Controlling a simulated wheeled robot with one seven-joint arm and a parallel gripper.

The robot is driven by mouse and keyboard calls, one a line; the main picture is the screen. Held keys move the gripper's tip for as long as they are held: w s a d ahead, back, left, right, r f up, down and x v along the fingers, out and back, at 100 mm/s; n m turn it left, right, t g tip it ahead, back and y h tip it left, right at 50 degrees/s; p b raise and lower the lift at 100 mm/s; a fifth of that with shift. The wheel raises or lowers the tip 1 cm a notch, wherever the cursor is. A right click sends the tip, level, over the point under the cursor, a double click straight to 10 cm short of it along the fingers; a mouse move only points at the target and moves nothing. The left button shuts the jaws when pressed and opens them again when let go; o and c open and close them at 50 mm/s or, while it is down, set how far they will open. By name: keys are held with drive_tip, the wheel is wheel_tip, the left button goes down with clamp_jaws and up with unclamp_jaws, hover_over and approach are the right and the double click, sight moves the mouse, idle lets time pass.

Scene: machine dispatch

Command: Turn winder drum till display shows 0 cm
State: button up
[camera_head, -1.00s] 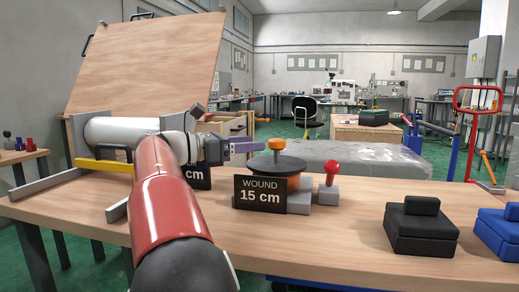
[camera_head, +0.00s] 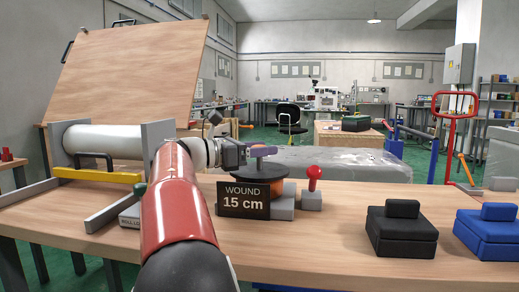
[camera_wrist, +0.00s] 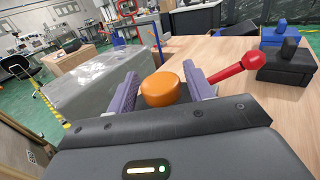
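The winder drum (camera_head: 278,172) has a dark round top plate with orange below, on a grey base on the bench. The dark display (camera_head: 243,200) in front of it reads "WOUND 15 cm". The drum's orange knob (camera_wrist: 162,88) lies between the two purple fingers of my gripper (camera_wrist: 161,91) in the wrist view. The fingers are apart, one on each side of the knob, and I see no clear grip on it. In the head view my gripper (camera_head: 262,152) is above the drum and hides most of the knob.
A red-knobbed lever (camera_head: 313,175) stands just right of the drum. Black (camera_head: 402,228) and blue (camera_head: 490,232) blocks lie further right on the workbench (camera_head: 335,240). A white roll (camera_head: 100,140) between grey plates is at the left.

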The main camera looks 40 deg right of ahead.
clamp_jaws()
drive_tip(key=shift+t, duration=0.3)
